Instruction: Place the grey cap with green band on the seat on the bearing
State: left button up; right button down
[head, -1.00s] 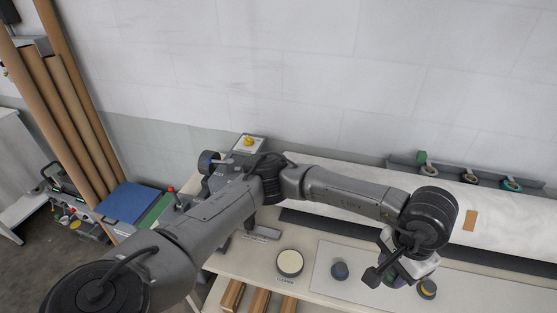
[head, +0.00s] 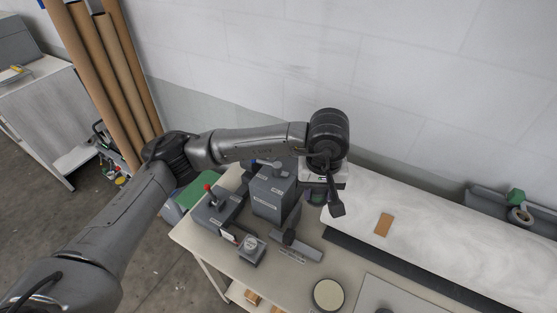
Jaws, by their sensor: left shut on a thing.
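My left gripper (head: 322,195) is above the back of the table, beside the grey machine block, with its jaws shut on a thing. Only a small dark, purplish part of the held thing (head: 317,196) shows below the hand; it may be the grey cap, but I cannot make out a green band. A small grey block with a pale round top (head: 251,244) stands on the table, left and nearer. I cannot tell whether that is the bearing with the seat. My right gripper is not in view.
The grey machine block (head: 272,195) and a red-knobbed lever unit (head: 215,207) stand at the table's left. A grey bar with a black knob (head: 291,238) lies nearer. A cream round disc (head: 328,294) is at the front. A white roll (head: 420,227) lies along the back.

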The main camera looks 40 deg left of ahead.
pick_arm(q)
jog(key=w+a+n, duration=0.3)
jog(key=w+n, duration=0.1)
jog(key=n, duration=3.4)
send_over(286, 163)
notch_tip(286, 163, down, 6)
jog(key=shift+r+p, duration=0.2)
jog(key=shift+p, duration=0.25)
jog(key=shift+f, duration=2.05)
jog(key=shift+a+f, duration=0.1)
jog(key=o, duration=1)
notch_tip(286, 163, up, 12)
jog(key=shift+r, duration=0.15)
